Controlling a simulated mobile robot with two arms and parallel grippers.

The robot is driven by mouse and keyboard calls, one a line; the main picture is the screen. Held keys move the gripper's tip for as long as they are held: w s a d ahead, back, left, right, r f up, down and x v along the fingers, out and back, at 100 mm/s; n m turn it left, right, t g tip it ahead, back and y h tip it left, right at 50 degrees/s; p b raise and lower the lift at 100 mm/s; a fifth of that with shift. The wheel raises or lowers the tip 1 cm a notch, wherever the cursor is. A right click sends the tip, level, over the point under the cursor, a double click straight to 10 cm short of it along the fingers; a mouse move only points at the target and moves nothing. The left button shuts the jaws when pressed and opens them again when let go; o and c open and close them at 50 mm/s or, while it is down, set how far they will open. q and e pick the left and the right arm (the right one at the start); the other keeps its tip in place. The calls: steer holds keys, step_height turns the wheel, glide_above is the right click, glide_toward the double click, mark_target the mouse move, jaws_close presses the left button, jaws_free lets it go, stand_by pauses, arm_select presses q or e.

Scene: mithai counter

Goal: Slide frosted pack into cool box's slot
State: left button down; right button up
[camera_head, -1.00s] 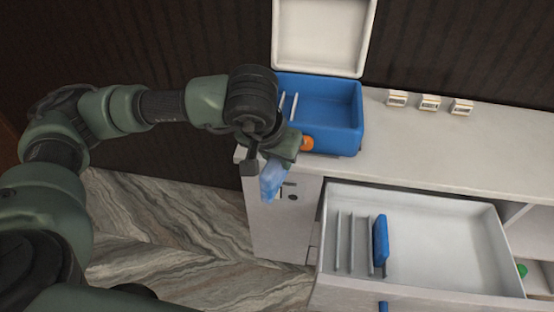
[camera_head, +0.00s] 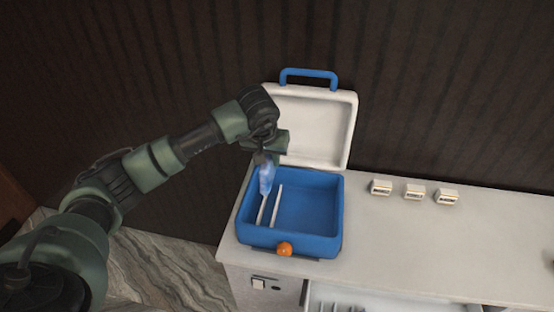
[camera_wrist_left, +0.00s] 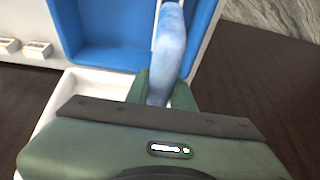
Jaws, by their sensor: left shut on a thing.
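My left gripper (camera_head: 264,158) is shut on the frosted pack (camera_head: 266,178), a pale, cloudy blue slab hanging down from the fingers. In the left wrist view the pack (camera_wrist_left: 170,45) points away from the jaws, over the cool box (camera_wrist_left: 108,55). The blue cool box (camera_head: 318,245) stands open on the counter, with its white-lined lid (camera_head: 318,125) raised behind. Two white divider ribs (camera_head: 276,207) form the slot at the box's left side. The pack's lower end is at the far end of the ribs; whether it is between them I cannot tell. My right gripper is not in view.
An orange knob (camera_head: 285,249) is on the box's front. Several small white cartons (camera_head: 414,191) stand on the counter (camera_head: 400,240) to the right, with clear counter around them. An open drawer (camera_head: 390,302) shows below the front edge.

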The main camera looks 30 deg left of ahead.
arm_select(q)
steer(key=shift+s+a+f, duration=0.1)
steer(key=shift+s, duration=0.1)
steer(key=shift+s+f+b, duration=0.15)
steer(key=shift+f+b, duration=0.35)
steer(key=shift+f, duration=0.05)
steer(key=shift+s+b+x, duration=0.2)
steer(key=shift+b+x, duration=0.3)
steer(key=shift+x, duration=0.65)
steer(key=shift+f+b, duration=3.65)
steer(key=shift+f, duration=1.7)
steer(key=c, duration=1.1)
jaws_free()
steer(key=shift+s, duration=0.1)
